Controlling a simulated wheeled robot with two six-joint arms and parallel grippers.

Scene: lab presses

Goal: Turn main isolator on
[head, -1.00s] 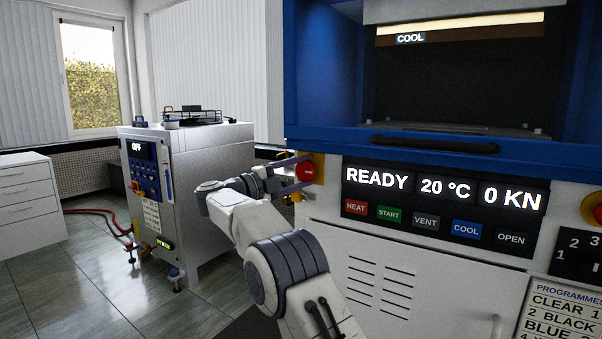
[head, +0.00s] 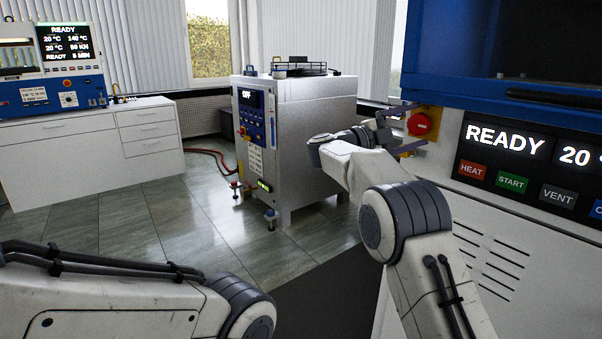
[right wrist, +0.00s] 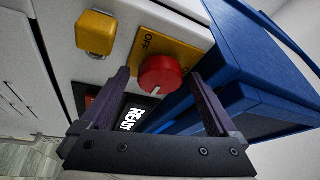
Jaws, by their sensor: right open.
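The main isolator is a red round knob (head: 419,125) on a yellow plate (head: 432,112), at the left edge of the press front. The right wrist view shows the red knob (right wrist: 160,74) with a pale pointer line, and the word OFF on its yellow plate (right wrist: 178,52). My right gripper (head: 408,130) is open, with one finger on either side of the knob. The right wrist view shows gaps between the fingers and the knob, so it is not gripped. My left arm shows at the lower left of the head view; its gripper is out of view.
The blue press frame (right wrist: 240,70) is close beside one right finger. A yellow block (right wrist: 97,33) sits near the plate. The press panel (head: 520,165) reads READY. A grey cabinet (head: 310,140) showing OFF stands behind, with a red hose (head: 212,155) on the floor.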

